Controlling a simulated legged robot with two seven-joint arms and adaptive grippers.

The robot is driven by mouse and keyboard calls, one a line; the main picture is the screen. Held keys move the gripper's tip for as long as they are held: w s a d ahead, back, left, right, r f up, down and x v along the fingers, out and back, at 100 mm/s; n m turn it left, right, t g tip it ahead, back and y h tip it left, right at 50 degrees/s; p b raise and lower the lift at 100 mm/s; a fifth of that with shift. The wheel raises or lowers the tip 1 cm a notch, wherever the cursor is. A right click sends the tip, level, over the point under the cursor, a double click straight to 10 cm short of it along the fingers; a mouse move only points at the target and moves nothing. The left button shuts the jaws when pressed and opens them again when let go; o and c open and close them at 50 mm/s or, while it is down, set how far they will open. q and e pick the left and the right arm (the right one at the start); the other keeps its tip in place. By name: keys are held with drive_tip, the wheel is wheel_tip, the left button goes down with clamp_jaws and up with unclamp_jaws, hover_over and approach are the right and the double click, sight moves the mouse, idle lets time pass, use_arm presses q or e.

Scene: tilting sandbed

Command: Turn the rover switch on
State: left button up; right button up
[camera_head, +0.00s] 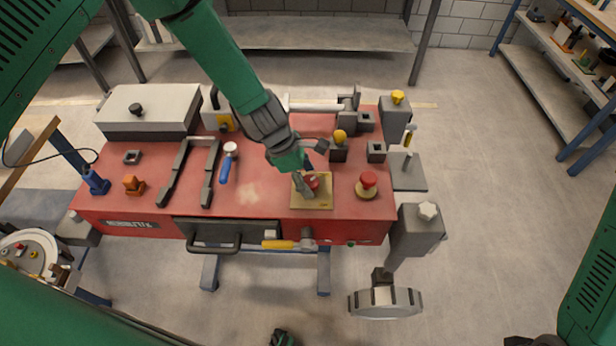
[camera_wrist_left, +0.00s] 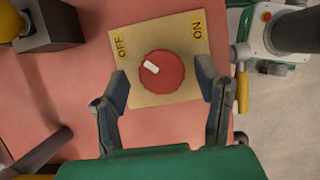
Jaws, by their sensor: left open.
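The rover switch is a round red knob (camera_wrist_left: 170,84) on a square tan plate (camera_wrist_left: 184,95), with OFF at its upper left and ON at its upper right in the left wrist view. The knob's white mark (camera_wrist_left: 151,67) points up-left, toward OFF. In the head view, the knob (camera_head: 314,182) and plate (camera_head: 325,203) are at the front right of the red deck. My left gripper (camera_head: 306,184) is open above the plate; in the left wrist view its fingers (camera_wrist_left: 164,80) stand on either side of the knob. Whether they touch it cannot be told. My right gripper does not show clearly.
On the red rover deck (camera_head: 262,207), a red button (camera_head: 368,180) stands right of the plate and a yellow knob (camera_head: 340,136) behind it. A blue-handled tool (camera_head: 228,165) lies to the left. A yellow-handled hammer (camera_head: 283,244) is at the front edge.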

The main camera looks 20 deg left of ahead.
use_arm(q)
drive_tip(key=shift+d+f, duration=0.25)
drive_tip(key=shift+d, duration=0.05)
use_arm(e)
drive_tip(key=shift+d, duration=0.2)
use_arm(q)
drive_tip(key=c, duration=1.1)
